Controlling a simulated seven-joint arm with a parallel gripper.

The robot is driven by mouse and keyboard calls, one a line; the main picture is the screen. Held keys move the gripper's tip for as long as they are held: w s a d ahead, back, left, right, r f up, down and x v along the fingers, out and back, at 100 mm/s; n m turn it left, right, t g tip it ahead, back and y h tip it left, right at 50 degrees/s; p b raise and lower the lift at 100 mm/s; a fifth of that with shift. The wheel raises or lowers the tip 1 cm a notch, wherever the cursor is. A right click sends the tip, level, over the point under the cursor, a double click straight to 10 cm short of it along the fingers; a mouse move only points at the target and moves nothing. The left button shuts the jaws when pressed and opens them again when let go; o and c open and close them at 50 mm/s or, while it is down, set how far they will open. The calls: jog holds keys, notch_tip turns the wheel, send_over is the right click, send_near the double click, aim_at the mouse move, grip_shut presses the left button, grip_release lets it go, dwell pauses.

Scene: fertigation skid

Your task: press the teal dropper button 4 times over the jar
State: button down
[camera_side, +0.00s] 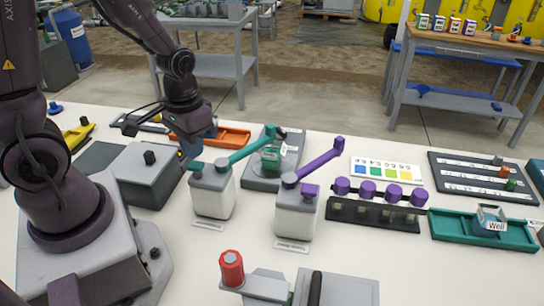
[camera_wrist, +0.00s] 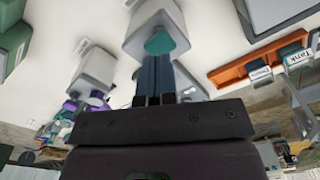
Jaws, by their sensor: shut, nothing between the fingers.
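The teal dropper is a white bottle (camera_side: 213,198) with a grey top. Its teal button (camera_side: 196,166) sits at the left of the top, and its teal spout (camera_side: 250,146) reaches up and right over the jar (camera_side: 270,159). The clear jar stands on a grey unit, partly hidden by the spout. My gripper (camera_side: 187,160) is shut and empty, fingers down, right at the teal button. In the wrist view, the shut fingertips (camera_wrist: 157,60) overlap the lower edge of the teal button (camera_wrist: 162,42). I cannot tell whether they touch it or how far it is pressed.
A purple dropper (camera_side: 296,212) stands just right. A grey box with a black knob (camera_side: 150,180) is close left. Behind are an orange tray (camera_side: 228,137) and a colour chart (camera_side: 386,175). A rack with purple caps (camera_side: 375,212) and a teal tray (camera_side: 465,232) lie right.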

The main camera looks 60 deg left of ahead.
notch_tip(320, 180, up, 6)
dwell(0.6)
jog(key=s+d+r+m+t, duration=0.1)
jog(key=d+r+t, duration=0.1)
jog(key=r, duration=0.4)
jog(key=s+d+r+m+t, duration=0.2)
jog(key=d+r+t, duration=0.1)
jog(key=r, duration=0.3)
jog(key=shift+s+d+r+t, duration=0.15)
jog(key=shift+d+r+t, duration=0.15)
jog(key=shift+d, duration=0.2)
dwell(1.2)
